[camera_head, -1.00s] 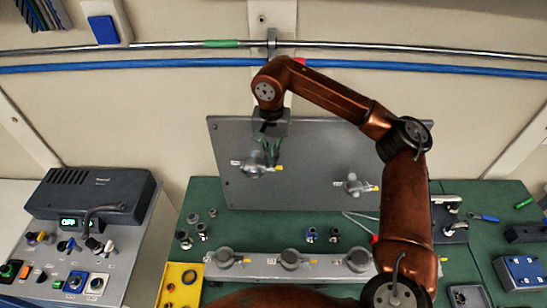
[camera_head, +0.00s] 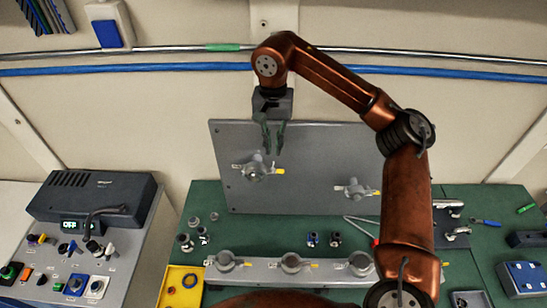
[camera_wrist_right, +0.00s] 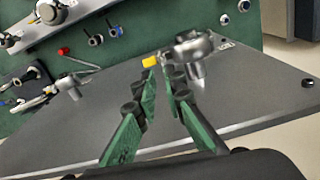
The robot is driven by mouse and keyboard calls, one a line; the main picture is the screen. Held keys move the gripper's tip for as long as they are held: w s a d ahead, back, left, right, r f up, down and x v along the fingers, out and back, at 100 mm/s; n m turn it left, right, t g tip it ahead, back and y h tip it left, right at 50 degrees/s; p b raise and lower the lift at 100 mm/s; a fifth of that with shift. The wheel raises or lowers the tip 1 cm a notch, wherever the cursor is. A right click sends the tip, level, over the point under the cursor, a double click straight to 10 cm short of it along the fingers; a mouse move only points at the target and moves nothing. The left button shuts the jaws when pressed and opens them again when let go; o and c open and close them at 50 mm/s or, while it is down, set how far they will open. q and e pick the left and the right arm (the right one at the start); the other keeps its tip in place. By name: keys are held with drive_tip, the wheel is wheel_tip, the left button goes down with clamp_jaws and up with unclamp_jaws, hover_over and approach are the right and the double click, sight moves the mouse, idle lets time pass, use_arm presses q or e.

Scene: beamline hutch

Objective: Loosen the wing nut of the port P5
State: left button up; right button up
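A grey upright panel (camera_head: 310,150) carries two clamped ports, a left one (camera_head: 254,168) and a right one (camera_head: 355,188), each with a yellow tab. I cannot read which is P5. My right gripper (camera_head: 273,151) points down just above the left port, its two fingers apart with nothing between them. In the right wrist view my gripper (camera_wrist_right: 164,88) is open too, and the near port (camera_wrist_right: 193,52) with its metal stem lies just beyond the fingertips. The other port (camera_wrist_right: 70,85) is farther left there. My left gripper is not in view.
A grey rail (camera_head: 325,268) with three more clamps stands in front of the panel on the green bench. A yellow tray (camera_head: 174,292) is at its left, a control console (camera_head: 92,195) farther left. Small fittings (camera_head: 312,239) lie between. A blue pipe (camera_head: 150,68) runs along the wall behind.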

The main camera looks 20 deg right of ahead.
drive_tip(key=shift+r, duration=2.35)
